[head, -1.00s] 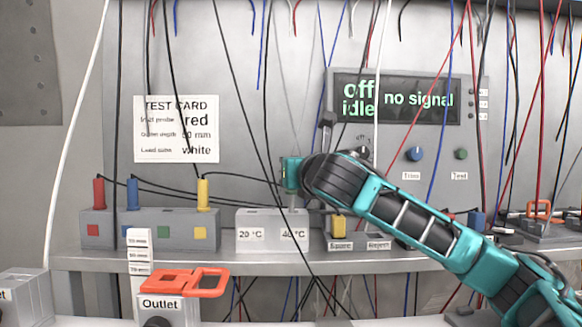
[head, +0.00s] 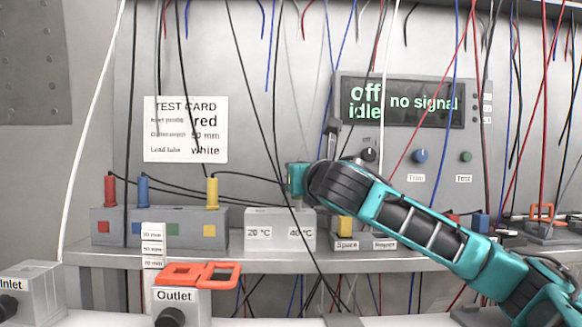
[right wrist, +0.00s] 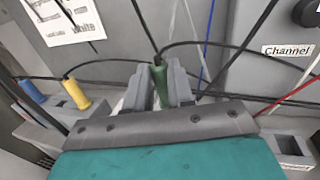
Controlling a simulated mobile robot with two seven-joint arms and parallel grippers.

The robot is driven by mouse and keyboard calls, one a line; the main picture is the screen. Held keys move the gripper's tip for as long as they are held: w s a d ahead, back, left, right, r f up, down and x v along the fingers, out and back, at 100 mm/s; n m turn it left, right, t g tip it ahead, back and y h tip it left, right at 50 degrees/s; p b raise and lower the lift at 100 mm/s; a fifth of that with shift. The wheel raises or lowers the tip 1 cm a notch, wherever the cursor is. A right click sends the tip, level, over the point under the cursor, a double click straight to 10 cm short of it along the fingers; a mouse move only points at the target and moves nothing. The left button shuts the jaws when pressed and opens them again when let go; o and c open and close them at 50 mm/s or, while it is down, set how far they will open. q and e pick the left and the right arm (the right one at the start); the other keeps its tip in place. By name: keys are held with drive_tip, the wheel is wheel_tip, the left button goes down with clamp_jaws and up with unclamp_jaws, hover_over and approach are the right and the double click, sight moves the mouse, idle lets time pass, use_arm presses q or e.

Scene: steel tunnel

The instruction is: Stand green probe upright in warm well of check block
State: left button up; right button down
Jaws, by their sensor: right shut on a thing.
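The check block (head: 266,218) is a pale block on the shelf, labelled 20 °C on the left and 40 °C on the right. My right gripper (head: 297,198) is just above its 40 °C end, pointing down. In the right wrist view the gripper (right wrist: 161,88) is shut on the green probe (right wrist: 159,82), with a black lead running up from it. The probe's lower end is hidden behind the gripper, so I cannot tell whether it is inside the well. My left gripper is not in view.
A grey rack (head: 190,240) with red, blue and yellow probes stands left of the block. Thin leads hang across the front. An orange-clipped Outlet box (head: 178,300) stands in front.

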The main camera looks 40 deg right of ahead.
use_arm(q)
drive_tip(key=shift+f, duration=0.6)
use_arm(e)
drive_tip(key=shift+w+a+f, duration=0.15)
drive_tip(key=shift+f, duration=0.4)
drive_tip(key=shift+w+a+f, duration=0.15)
drive_tip(key=shift+w+f, duration=0.05)
drive_tip(key=shift+f, duration=0.3)
drive_tip(key=shift+w+a+f, duration=0.15)
drive_tip(key=shift+f, duration=0.4)
drive_tip(key=d+r+p, duration=0.1)
drive_tip(key=p, duration=0.1)
drive_tip(key=s+d+r+p, duration=0.1)
drive_tip(key=p, duration=0.1)
drive_tip(key=shift+d+r, duration=0.3)
drive_tip(key=shift+r, duration=0.1)
drive_tip(key=shift+a+r, duration=0.2)
drive_tip(key=shift+r, duration=0.3)
use_arm(q)
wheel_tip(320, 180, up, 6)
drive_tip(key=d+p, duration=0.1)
drive_tip(key=p, duration=0.1)
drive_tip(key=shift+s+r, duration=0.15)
use_arm(e)
drive_tip(key=shift+r, duration=1.05)
drive_tip(key=shift+g+y, duration=0.3)
drive_tip(key=shift+y, duration=0.1)
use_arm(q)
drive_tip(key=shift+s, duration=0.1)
